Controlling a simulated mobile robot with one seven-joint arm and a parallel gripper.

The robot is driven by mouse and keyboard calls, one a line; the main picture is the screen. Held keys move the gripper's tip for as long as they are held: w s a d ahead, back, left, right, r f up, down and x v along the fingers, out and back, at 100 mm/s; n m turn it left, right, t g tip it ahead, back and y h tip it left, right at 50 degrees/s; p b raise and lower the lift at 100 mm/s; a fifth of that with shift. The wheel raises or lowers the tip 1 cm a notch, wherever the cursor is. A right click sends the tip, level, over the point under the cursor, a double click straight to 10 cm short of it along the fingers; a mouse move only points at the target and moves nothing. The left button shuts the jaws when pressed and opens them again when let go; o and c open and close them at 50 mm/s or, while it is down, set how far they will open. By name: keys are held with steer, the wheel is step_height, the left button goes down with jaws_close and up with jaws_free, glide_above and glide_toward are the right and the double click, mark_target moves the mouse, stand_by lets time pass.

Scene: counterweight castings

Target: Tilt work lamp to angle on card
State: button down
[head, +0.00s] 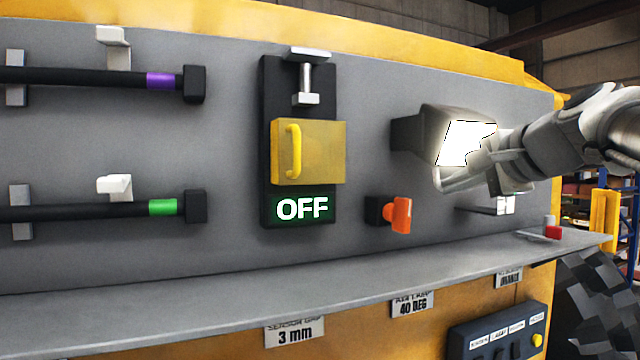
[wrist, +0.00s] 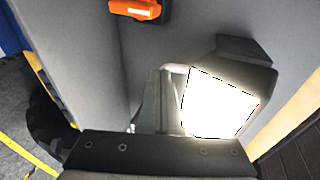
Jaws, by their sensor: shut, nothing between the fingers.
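The work lamp (head: 432,128) sticks out from the grey panel on a dark mount, its face lit bright white. In the wrist view the lamp's lit face (wrist: 215,104) fills the right of centre. My gripper (head: 446,182) is shut and empty at the lamp's lower front edge, partly covering its face. I cannot tell whether it touches the lamp. A card (head: 412,306) under the shelf reads "40 DEG"; its top line is partly hidden by the shelf edge.
An orange knob (head: 398,214) sits below left of the lamp. A yellow-covered switch (head: 308,152) above an "OFF" sign is farther left. A grey shelf (head: 250,305) runs along below, with a small red-ended part (head: 551,232) at its right. Another card (head: 294,334) reads "3 mm".

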steer(key=w+b, duration=0.1)
steer(key=b, duration=0.1)
steer(key=w+f+t+b, duration=0.1)
steer(key=b, duration=0.1)
steer(key=shift+w+a+f, duration=0.1)
steer(key=shift+a, duration=0.25)
stand_by(0.3)
